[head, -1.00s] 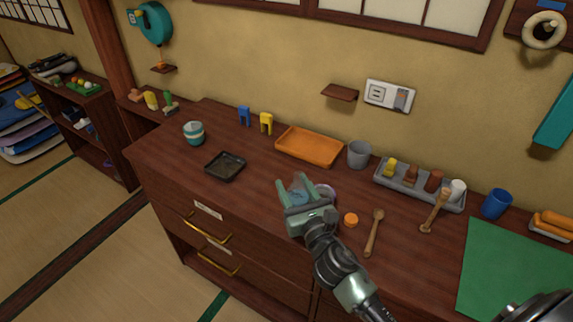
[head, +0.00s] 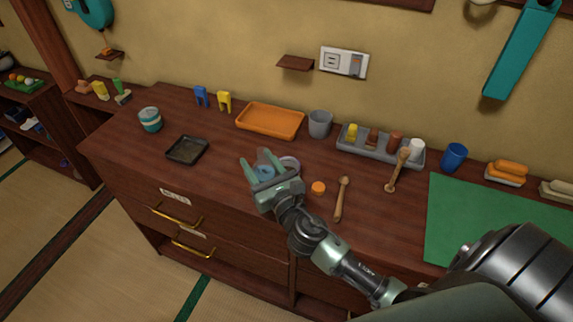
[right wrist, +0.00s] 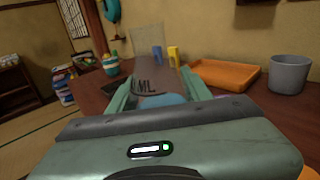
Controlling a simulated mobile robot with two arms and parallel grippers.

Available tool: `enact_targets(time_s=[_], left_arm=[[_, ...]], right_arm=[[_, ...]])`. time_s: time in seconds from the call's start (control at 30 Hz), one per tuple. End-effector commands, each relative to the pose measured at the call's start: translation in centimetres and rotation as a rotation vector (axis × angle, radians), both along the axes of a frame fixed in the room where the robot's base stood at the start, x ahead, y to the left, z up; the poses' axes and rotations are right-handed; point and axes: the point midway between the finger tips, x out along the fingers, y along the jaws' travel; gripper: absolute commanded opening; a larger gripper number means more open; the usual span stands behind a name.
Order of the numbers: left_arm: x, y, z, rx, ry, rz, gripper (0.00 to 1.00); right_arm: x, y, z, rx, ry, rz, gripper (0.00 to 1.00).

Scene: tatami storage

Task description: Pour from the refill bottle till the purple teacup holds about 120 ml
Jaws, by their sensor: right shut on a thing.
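My right gripper (head: 262,173) is shut on the refill bottle (head: 265,159), a see-through bottle with a bluish part low down. In the right wrist view the bottle (right wrist: 147,48) stands up between the fingers (right wrist: 160,92), with dark letters "ML" on it. The liquid level is not clear. The purple teacup (head: 291,163) is just right of and behind the gripper in the head view. Only part of its rim shows; its inside is hidden. I cannot tell whether bottle and cup touch. My left gripper is not in view.
An orange cap (head: 318,187) and a wooden spoon (head: 341,200) lie right of the gripper. A dark tray (head: 187,149) is to its left. An orange tray (head: 270,121), a grey cup (head: 320,124) and a grey rack (head: 380,152) stand behind. A green mat (head: 480,220) is at right.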

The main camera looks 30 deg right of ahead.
Motion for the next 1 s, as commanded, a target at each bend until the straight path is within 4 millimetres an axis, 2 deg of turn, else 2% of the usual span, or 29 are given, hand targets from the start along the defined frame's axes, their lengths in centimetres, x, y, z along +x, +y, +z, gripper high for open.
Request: enact_targets(time_s=[0.27, 0.8, 1.0], left_arm=[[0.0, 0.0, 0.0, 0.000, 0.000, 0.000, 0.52], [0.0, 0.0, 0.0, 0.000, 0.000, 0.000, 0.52], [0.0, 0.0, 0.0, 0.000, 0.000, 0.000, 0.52]], right_arm=[[0.1, -0.3, 0.2, 0.075, 0.015, 0.000, 0.00], [0.3, -1.2, 0.2, 0.339, 0.080, 0.000, 0.00], [0.4, -1.6, 1.1, 0.435, 0.103, 0.000, 0.00]])
